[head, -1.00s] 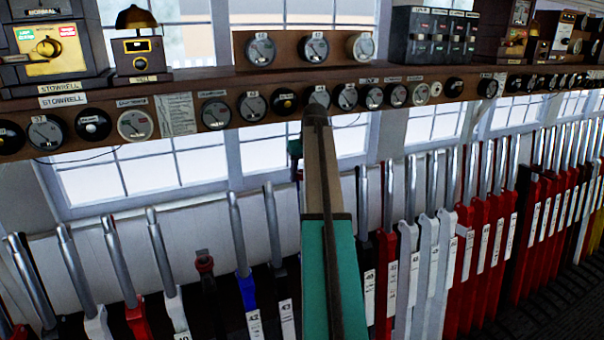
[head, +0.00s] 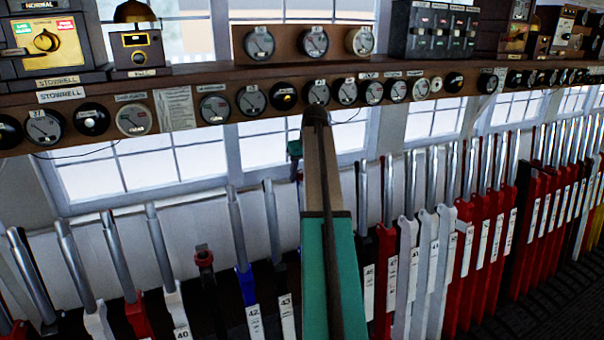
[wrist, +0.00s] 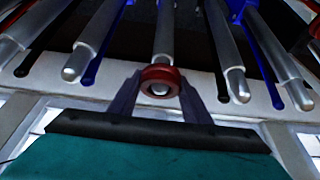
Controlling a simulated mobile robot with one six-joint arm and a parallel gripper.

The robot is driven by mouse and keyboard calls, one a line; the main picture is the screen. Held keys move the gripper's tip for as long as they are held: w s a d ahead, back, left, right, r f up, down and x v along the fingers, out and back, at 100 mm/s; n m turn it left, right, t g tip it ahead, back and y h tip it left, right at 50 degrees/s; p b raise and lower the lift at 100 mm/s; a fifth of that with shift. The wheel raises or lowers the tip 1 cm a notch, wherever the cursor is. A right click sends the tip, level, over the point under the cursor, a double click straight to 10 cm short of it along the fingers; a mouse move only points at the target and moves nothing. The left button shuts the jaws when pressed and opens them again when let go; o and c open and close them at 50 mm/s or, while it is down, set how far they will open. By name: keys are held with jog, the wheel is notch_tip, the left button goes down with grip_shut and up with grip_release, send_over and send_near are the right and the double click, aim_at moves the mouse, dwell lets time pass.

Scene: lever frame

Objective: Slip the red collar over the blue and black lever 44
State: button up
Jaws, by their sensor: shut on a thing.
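In the wrist view my gripper (wrist: 160,92) is shut on the red collar (wrist: 161,71), with a dark finger on each side. The collar's ring lines up with the silver end of a lever (wrist: 163,35). The rounded tip shows inside the ring's opening; I cannot tell how far, if at all, the collar sits over it. This lever's number and colours are not readable here.
In the wrist view neighbouring silver handles stand close on the left (wrist: 95,40) and right (wrist: 218,50). Thin blue and black rods run between them. In the head view, a shelf with several dials (head: 213,108) and windows (head: 150,177) lie behind the lever row.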

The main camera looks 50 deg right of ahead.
jog(key=shift+s+f, duration=0.1)
jog(key=shift+f, duration=0.55)
jog(key=o, duration=1.1)
jog(key=shift+c, duration=0.2)
jog(key=shift+o, duration=0.8)
jog(key=shift+r, duration=0.15)
jog(key=shift+p+v, duration=1.1)
jog(key=shift+v, duration=3.35)
jog(key=shift+s, duration=0.1)
